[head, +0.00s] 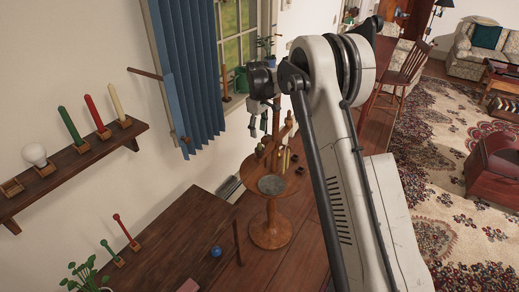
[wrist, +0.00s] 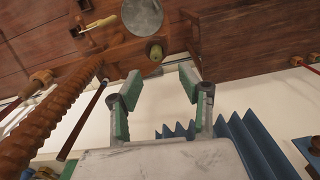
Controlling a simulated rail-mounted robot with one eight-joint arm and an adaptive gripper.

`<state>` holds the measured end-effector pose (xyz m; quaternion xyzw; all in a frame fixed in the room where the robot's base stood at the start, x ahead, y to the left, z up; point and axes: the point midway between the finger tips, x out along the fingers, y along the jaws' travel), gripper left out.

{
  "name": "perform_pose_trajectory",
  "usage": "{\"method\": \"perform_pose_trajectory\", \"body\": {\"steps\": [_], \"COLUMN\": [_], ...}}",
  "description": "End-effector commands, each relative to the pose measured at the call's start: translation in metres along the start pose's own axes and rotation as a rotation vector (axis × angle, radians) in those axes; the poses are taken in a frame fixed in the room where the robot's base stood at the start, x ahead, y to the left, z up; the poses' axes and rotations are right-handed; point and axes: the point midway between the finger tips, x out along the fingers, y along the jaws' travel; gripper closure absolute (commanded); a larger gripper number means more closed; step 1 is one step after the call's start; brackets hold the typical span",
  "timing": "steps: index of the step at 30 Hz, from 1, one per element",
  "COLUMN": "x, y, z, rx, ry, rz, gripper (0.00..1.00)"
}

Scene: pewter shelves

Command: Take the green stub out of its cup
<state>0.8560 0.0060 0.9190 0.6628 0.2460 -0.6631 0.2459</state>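A short olive-green stub (wrist: 155,53) shows in the wrist view, with a wooden cup or collar around it. It lies beyond my open fingers, near the middle between them and apart from both. My gripper (wrist: 162,84) is open and nothing is between its green-padded fingers. In the head view my gripper (head: 264,122) hangs above a round wooden stand (head: 269,228).
The stand carries a grey disc (head: 271,185) and pale stubs (head: 285,159). A twisted wooden post (wrist: 45,130) is at left in the wrist view. A blue curtain (head: 190,75) hangs left of my gripper. A wall shelf (head: 75,158) holds candles; a dark table (head: 165,250) stands below.

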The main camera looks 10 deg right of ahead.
Motion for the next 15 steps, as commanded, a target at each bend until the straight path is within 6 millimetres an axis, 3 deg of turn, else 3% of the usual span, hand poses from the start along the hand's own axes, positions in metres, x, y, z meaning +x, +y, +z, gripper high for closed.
{"method": "perform_pose_trajectory", "body": {"steps": [4,15], "x": [0.021,0.043], "y": [0.000,0.003], "z": [0.000,0.001], "rx": [0.000,0.001], "ry": [0.000,0.000], "rz": [0.000,0.000], "gripper": [0.62,0.62]}}
